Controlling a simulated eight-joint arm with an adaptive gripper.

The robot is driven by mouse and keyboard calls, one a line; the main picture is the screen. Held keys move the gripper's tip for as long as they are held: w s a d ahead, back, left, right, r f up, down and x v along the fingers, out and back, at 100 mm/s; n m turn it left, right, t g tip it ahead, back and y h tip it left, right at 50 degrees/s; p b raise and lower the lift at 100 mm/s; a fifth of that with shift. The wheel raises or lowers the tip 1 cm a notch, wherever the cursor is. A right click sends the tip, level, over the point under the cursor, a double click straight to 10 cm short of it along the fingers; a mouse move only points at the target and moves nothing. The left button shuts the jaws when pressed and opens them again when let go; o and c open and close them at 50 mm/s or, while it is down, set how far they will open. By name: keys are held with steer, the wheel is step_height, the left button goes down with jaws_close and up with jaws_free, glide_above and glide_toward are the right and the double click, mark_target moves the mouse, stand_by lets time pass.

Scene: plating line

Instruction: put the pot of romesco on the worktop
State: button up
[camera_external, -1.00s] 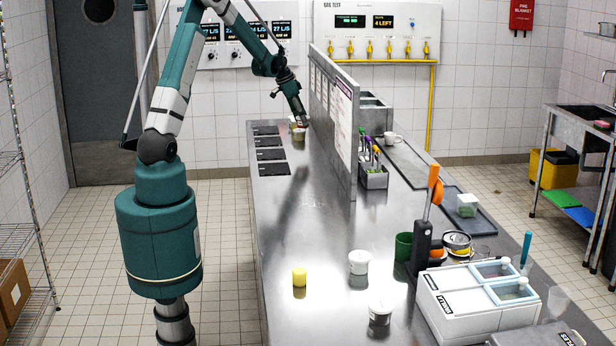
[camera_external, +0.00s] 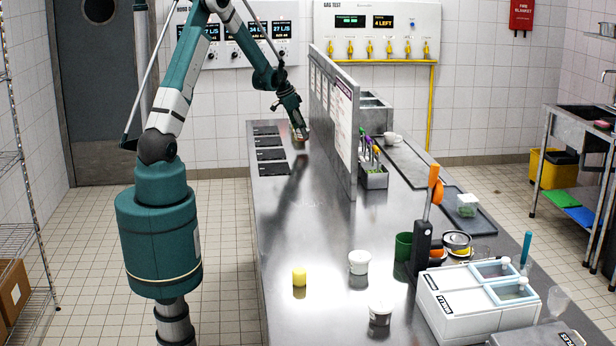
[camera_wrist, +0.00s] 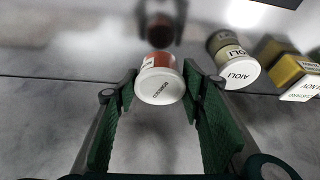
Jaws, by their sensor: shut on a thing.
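The pot of romesco (camera_wrist: 160,80) has a white lid with its name and a red body. In the wrist view it stands between my two fingers, which press on its sides. My gripper (camera_wrist: 158,86) is shut on it. In the outside view my gripper (camera_external: 301,137) is at the far end of the steel worktop (camera_external: 300,225), low over it and left of the upright panel; it mostly hides the pot there. A mirrored image of the pot shows in the steel behind it.
The notice panel (camera_external: 334,120) rises beside my gripper. Dark pads (camera_external: 271,155) line the left edge. A yellow pot (camera_external: 299,277) and white pots (camera_external: 359,262) stand near.

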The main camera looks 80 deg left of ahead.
mark_target(302, 138)
steer(key=shift+f, duration=1.85)
steer(key=shift+f, duration=0.15)
steer(key=o, duration=0.9)
steer(key=shift+r, duration=0.2)
steer(key=shift+v, duration=6)
